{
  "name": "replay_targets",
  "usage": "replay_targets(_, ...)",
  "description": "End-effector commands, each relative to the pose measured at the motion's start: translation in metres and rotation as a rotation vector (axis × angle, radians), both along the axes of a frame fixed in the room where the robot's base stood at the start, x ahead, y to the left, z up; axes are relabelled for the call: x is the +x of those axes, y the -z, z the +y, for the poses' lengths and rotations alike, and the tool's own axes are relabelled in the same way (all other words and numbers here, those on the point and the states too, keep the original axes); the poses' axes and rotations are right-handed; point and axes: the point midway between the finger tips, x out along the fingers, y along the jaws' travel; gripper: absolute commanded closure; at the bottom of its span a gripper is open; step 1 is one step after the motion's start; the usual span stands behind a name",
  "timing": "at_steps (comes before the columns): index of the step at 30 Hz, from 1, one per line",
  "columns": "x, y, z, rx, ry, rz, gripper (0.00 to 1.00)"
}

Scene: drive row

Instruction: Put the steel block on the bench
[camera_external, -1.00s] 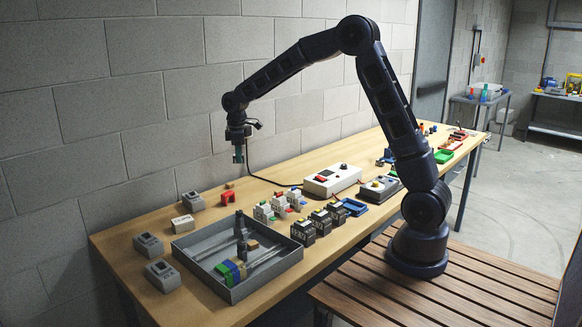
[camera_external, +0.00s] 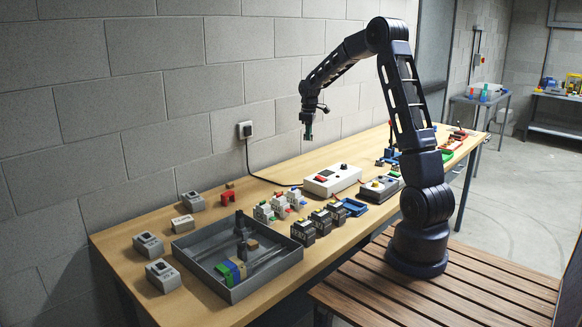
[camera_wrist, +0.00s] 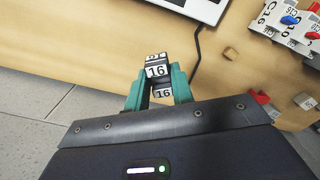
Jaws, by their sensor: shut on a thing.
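My gripper (camera_external: 308,132) hangs in the air above the far side of the bench, near the wall. Its green fingers show in the wrist view (camera_wrist: 157,92), shut on a small dark block (camera_wrist: 157,58) with white faces marked 16. The frames do not clearly show whether this block is steel. In the external view the held block is too small to make out. The wooden bench (camera_external: 135,222) runs along the wall below my gripper, and its light top also shows in the wrist view (camera_wrist: 60,50).
A grey tray (camera_external: 265,285) with several items stands at the near left of the bench. Several grey boxes (camera_external: 148,244) lie left of it. A white control box (camera_external: 332,180) stands mid-bench, with several labelled modules (camera_external: 303,232) nearby. Bare wood lies behind the control box.

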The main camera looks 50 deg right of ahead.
Motion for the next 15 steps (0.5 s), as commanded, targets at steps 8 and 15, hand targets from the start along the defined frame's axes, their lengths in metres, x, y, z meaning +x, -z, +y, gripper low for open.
replay_targets(8,-0.045,-0.001,-0.106,-0.001,0.113,-0.001,1.0)
replay_targets(15,-0.096,-0.001,-0.187,-0.001,0.207,0.0,1.0)
